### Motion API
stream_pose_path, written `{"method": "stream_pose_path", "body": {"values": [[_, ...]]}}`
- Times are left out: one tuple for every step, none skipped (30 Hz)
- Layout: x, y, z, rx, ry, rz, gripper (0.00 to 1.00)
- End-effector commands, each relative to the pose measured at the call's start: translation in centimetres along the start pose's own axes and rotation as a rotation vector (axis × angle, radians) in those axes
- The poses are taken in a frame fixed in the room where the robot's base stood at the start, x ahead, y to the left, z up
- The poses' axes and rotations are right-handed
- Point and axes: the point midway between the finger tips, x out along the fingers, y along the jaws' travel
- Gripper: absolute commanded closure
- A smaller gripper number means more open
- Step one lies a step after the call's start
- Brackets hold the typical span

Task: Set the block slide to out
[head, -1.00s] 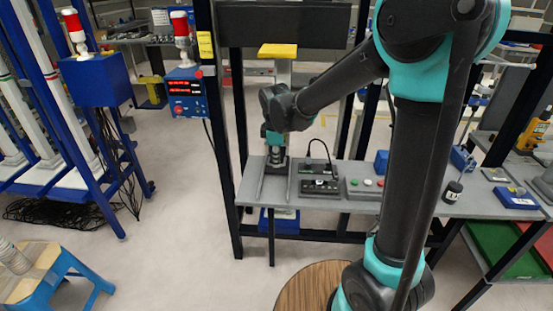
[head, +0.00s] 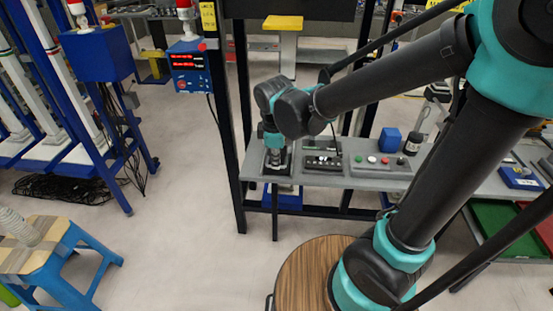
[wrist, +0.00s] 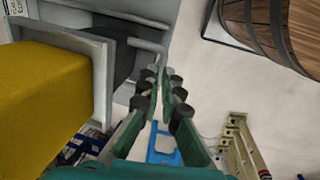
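The block slide (head: 265,168) is a dark bed between grey rails at the left end of the grey bench in the head view. My gripper (head: 276,166) points down over it and hides much of it.
Right of the slide on the bench (head: 345,181) are a dark device (head: 323,163), a button box (head: 380,166), a blue block (head: 390,139) and a dark bottle (head: 413,143). A dark upright post (head: 232,150) stands close left.

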Motion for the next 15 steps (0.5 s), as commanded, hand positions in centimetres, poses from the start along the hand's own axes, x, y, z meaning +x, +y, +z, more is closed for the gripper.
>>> {"method": "stream_pose_path", "body": {"values": [[0.19,-0.70,0.11,0.000,0.002,-0.014,0.92],[0.20,-0.71,0.12,0.000,0.002,-0.014,0.88],[0.21,-0.71,0.13,0.000,0.002,-0.014,0.83],[0.20,-0.70,0.13,0.000,0.002,-0.013,0.79],[0.20,-0.67,0.13,0.000,0.002,-0.013,0.76],[0.18,-0.62,0.12,0.000,0.001,-0.012,0.71],[0.17,-0.58,0.11,0.000,0.001,-0.011,0.71],[0.16,-0.55,0.11,0.000,0.001,-0.011,0.71],[0.15,-0.51,0.10,0.000,0.001,-0.010,0.71],[0.14,-0.48,0.09,0.000,0.001,-0.010,0.71],[0.13,-0.46,0.09,0.000,0.001,-0.009,0.71],[0.12,-0.43,0.08,0.000,0.001,-0.009,0.71],[0.12,-0.41,0.08,0.000,0.001,-0.009,0.71],[0.10,-0.39,0.08,0.000,0.001,-0.008,0.71],[0.06,-0.37,0.07,0.000,0.001,-0.008,0.71]]}}
